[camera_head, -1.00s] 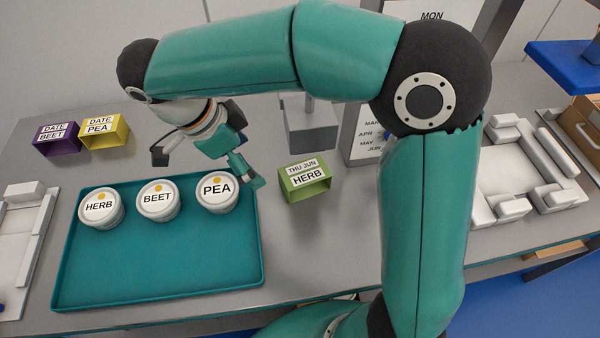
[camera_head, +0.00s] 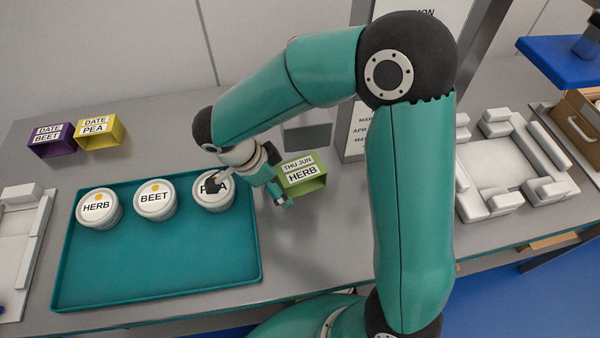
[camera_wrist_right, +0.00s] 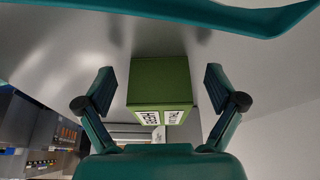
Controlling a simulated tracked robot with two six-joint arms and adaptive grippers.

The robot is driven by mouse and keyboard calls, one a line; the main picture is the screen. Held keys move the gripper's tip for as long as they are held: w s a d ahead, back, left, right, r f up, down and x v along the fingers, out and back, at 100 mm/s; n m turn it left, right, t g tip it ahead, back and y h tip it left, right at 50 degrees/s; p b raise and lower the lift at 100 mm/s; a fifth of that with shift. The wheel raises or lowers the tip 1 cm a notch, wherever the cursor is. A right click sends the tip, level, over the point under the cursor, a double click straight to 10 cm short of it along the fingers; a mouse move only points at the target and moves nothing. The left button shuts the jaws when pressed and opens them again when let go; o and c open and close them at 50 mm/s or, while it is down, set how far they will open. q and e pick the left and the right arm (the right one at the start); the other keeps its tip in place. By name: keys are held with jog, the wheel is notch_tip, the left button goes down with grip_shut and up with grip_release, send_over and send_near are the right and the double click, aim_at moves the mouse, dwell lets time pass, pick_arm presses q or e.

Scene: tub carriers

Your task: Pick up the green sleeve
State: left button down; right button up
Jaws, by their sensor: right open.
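The green sleeve (camera_head: 312,185) stands on the grey bench to the right of the teal tray, with labels reading THU JUN and HERB. In the right wrist view the green sleeve (camera_wrist_right: 158,82) appears between the two fingers, with a gap on each side. My right gripper (camera_head: 279,178) is open and just left of the sleeve in the head view. The open right gripper (camera_wrist_right: 160,88) also shows in the wrist view, its fingers spread wider than the sleeve. I cannot tell how far the fingertips reach along it. My left gripper is not in view.
The teal tray (camera_head: 160,265) holds white tubs labelled HERB (camera_head: 98,208), BEET (camera_head: 155,200) and PEA (camera_head: 214,192); my gripper partly covers the PEA tub. A purple sleeve (camera_head: 52,140) and a yellow sleeve (camera_head: 100,132) stand behind. A white fixture (camera_head: 495,170) is at right.

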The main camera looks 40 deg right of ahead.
jog(key=shift+f, duration=0.25)
jog(key=c, duration=1)
jog(key=shift+c, duration=0.2)
